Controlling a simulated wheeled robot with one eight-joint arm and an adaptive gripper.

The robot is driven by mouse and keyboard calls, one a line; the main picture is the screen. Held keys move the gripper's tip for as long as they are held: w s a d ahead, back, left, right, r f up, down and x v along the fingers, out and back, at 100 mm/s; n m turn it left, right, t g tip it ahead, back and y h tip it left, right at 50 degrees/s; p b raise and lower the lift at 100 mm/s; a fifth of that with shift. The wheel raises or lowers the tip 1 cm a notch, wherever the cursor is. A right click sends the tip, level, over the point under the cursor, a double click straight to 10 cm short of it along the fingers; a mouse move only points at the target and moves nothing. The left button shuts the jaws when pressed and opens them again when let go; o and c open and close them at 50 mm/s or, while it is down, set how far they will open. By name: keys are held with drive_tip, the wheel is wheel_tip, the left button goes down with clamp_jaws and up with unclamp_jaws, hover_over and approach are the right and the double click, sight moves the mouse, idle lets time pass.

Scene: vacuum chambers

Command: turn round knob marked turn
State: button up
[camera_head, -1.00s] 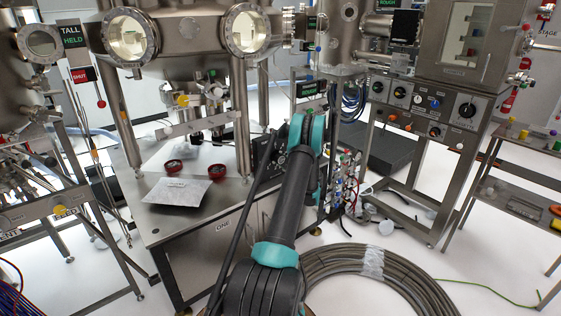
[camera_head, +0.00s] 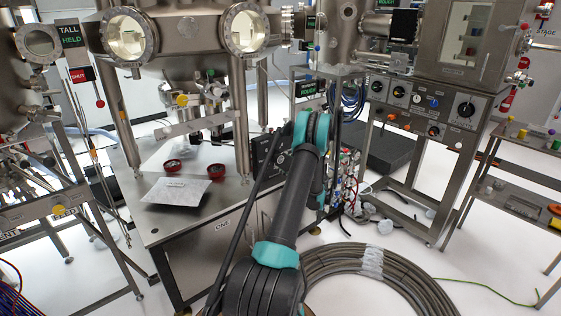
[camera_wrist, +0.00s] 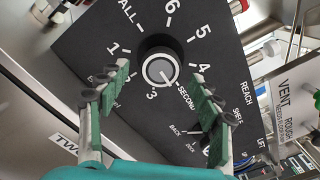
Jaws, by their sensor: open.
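A round knob (camera_wrist: 160,70) with a grey face and dark rim sits on a tilted black panel (camera_wrist: 215,50) in the wrist view. White numbers ring it. A white mark on its face points down and right, between 3 and 4. I cannot read the word "turn". My gripper (camera_wrist: 158,82) is open, with one green-padded finger on each side of the knob's lower part. I cannot tell whether the pads touch it. In the head view the black panel (camera_head: 263,152) shows partly behind my arm, and my gripper is hidden.
A plate marked VENT and ROUGH (camera_wrist: 292,100) stands to the right in the wrist view. In the head view, a steel bench (camera_head: 165,225) carries the chamber at left. A coiled hose (camera_head: 385,280) lies on the floor at front right.

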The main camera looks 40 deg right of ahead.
drive_tip(key=s, duration=0.8)
drive_tip(key=shift+s+d, duration=0.15)
drive_tip(key=shift+d, duration=0.15)
idle(1.1)
